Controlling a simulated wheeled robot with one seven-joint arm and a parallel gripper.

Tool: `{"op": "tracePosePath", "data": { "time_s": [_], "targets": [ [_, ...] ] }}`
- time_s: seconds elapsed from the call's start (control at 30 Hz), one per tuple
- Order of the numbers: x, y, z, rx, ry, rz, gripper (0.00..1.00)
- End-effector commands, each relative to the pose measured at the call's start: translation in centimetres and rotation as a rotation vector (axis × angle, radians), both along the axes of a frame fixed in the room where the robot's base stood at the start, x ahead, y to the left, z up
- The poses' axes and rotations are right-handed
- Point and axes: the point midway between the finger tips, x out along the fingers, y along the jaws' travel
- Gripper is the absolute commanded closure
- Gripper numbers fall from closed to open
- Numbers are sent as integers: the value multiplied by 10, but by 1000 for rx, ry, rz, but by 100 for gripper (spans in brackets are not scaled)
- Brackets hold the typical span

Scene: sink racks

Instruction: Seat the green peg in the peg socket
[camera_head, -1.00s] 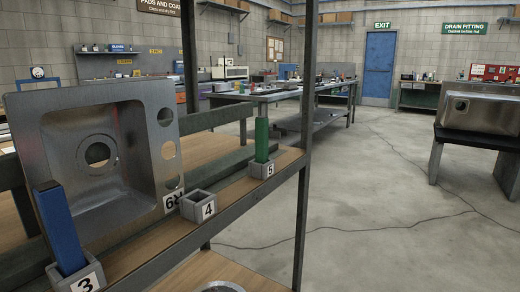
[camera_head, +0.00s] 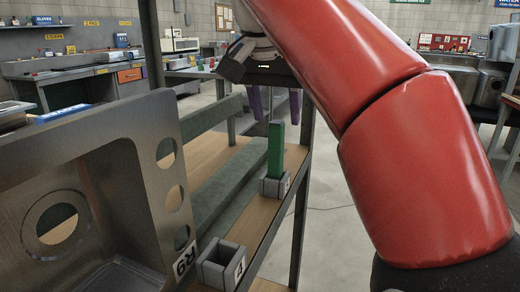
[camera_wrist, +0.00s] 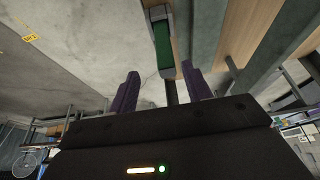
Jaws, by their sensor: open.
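The green peg (camera_head: 275,150) stands upright in a grey square holder (camera_head: 270,188) on the wooden shelf. The peg also shows in the wrist view (camera_wrist: 163,45), beyond the fingertips. An empty grey socket with label 4 (camera_head: 212,272) stands nearer on the same shelf. My gripper (camera_head: 275,112) is open, its two purple fingers pointing down on either side of the peg's top in the head view. The fingers also show apart and empty in the wrist view (camera_wrist: 160,80).
A steel sink with label R9 (camera_head: 130,150) leans at the left of the shelf. A dark rack post (camera_head: 300,215) rises just right of the green peg. A padded grey-green rail (camera_head: 222,180) runs behind the peg. Workbenches stand farther back.

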Motion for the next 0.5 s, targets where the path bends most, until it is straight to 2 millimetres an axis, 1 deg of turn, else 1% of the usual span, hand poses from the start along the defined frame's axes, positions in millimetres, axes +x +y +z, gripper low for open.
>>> {"op": "tracePosePath", "data": {
  "time_s": [0.07, 0.2, 0.33, 0.5],
  "targets": [
    [2, 2, -1, 1, 1, -9, 51],
    [7, 0, -16, 0, 1, -11, 51],
    [12, -1, -25, 2, 0, -9, 51],
    [23, -2, -49, 0, 2, -10, 51]
  ]
}}
